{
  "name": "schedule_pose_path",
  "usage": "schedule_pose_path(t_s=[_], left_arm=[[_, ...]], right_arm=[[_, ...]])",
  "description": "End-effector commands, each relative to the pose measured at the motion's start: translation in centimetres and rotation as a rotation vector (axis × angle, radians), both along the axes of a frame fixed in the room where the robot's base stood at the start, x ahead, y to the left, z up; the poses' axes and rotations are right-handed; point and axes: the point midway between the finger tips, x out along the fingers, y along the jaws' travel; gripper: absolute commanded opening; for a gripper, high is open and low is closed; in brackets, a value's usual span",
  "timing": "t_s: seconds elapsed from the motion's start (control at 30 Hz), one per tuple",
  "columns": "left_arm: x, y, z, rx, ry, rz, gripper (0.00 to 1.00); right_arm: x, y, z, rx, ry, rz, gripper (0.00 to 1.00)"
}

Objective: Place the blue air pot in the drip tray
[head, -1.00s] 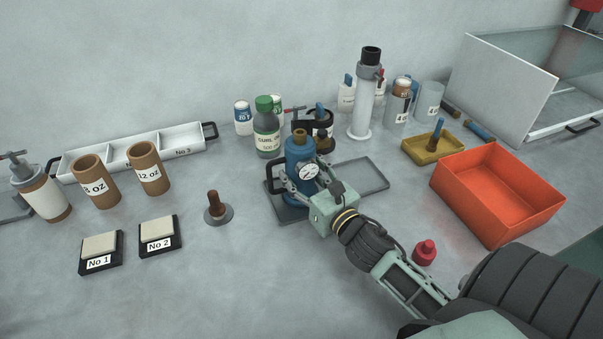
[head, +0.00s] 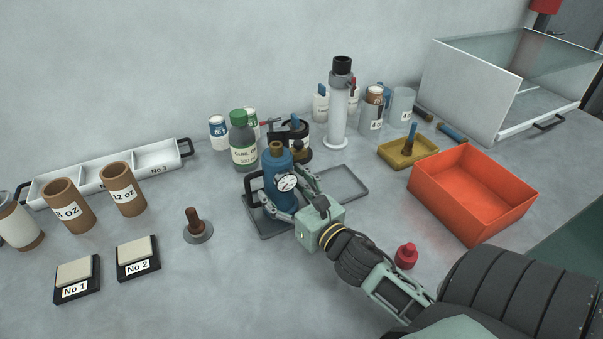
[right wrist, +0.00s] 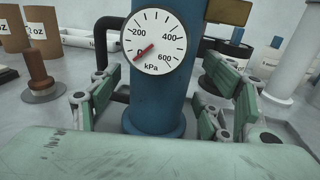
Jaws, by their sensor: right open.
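The blue air pot (head: 278,184), with a brass top, a black side handle and a white pressure gauge, stands upright at the left end of the grey drip tray (head: 352,196). The pot's foot is partly hidden by my gripper. My right gripper (head: 288,198) is open, with one finger on each side of the pot's lower body. In the right wrist view, the fingers (right wrist: 170,108) are spread with gaps to the blue body, and the gauge needle points near 0 kPa. My left gripper is not in view.
A red bulb (head: 406,256) and an orange bin (head: 473,198) are to the right. The front middle counter is clear.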

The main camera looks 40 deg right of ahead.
Motion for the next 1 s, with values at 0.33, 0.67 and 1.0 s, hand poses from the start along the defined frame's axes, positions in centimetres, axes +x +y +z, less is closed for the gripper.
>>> schedule_pose_path(t_s=[0.33, 0.67, 1.0], left_arm=[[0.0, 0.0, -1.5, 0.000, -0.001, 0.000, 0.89], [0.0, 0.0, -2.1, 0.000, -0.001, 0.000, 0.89], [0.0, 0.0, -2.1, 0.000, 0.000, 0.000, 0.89]], right_arm=[[-6.9, 0.3, -0.3, -0.001, 0.004, -0.001, 0.71], [-10.1, 0.4, 0.0, -0.002, 0.000, 0.000, 0.71], [-10.3, 0.4, 0.1, -0.001, 0.000, 0.000, 0.71]])
